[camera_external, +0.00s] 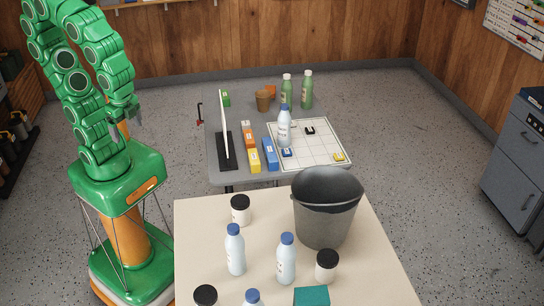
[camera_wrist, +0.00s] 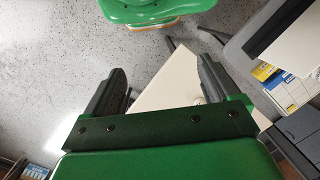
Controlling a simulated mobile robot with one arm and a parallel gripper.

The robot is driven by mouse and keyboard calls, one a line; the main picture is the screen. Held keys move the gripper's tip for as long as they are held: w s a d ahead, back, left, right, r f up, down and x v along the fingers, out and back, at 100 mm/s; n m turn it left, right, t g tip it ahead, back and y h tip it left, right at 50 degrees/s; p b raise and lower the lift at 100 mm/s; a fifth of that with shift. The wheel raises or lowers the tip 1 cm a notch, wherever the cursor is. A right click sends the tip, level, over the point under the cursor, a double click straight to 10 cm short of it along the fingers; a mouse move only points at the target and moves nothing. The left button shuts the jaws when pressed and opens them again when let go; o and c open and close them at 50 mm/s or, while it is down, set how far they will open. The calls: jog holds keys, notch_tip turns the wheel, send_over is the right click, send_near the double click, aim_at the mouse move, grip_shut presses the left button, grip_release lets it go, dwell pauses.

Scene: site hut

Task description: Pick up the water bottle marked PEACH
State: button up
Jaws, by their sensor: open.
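Several white bottles with blue caps are in the external view, and I cannot read PEACH on any of them. On the near cream table, one bottle (camera_external: 235,254) stands at the left, another bottle (camera_external: 286,262) stands in the middle, and a third (camera_external: 252,298) is cut off by the bottom edge. A further blue-capped bottle (camera_external: 284,130) stands on the far grey table. My gripper (camera_external: 122,131) hangs above my base, left of both tables and well away from every bottle. In the wrist view my gripper (camera_wrist: 163,68) is open and empty, with no bottle visible.
A dark bucket (camera_external: 325,212) stands on the cream table (camera_external: 370,275), with black-lidded jars (camera_external: 240,210) and a teal item (camera_external: 312,297) around it. The grey table (camera_external: 225,180) holds green bottles (camera_external: 306,90), a brown cup (camera_external: 263,100), a gridded board (camera_external: 325,145), boxes (camera_external: 270,154) and an upright panel (camera_external: 223,125).

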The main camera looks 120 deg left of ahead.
notch_tip(320, 180, up, 4)
jog(key=d, duration=0.2)
jog(key=w+a+r+n+y, duration=0.2)
jog(key=w+n+y, duration=0.15)
jog(key=w, duration=0.45)
jog(key=w+a+r+n+y, duration=0.25)
jog(key=w+n, duration=0.25)
jog(key=w, duration=0.4)
jog(key=w+a+r+n+y, duration=0.2)
jog(key=w+n, duration=0.2)
jog(key=w, duration=0.4)
jog(key=w+d+f+n+t+y, duration=0.2)
jog(key=w+d+f, duration=0.1)
jog(key=w+d, duration=0.45)
jog(key=w+d+f+n+t+y, duration=0.1)
jog(key=w+d+f+t+y, duration=0.15)
jog(key=w+d, duration=0.5)
send_near(236, 251)
jog(key=s+a+f, duration=0.2)
jog(key=a+f, duration=0.2)
jog(key=f, duration=0.1)
jog(key=shift+g, duration=0.35)
jog(key=shift+w+x, duration=0.2)
jog(key=shift+x, duration=1.7)
jog(key=shift+w+x, duration=0.2)
jog(key=shift+x, duration=1.75)
jog(key=shift+r, duration=0.2)
jog(key=shift+c, duration=0.4)
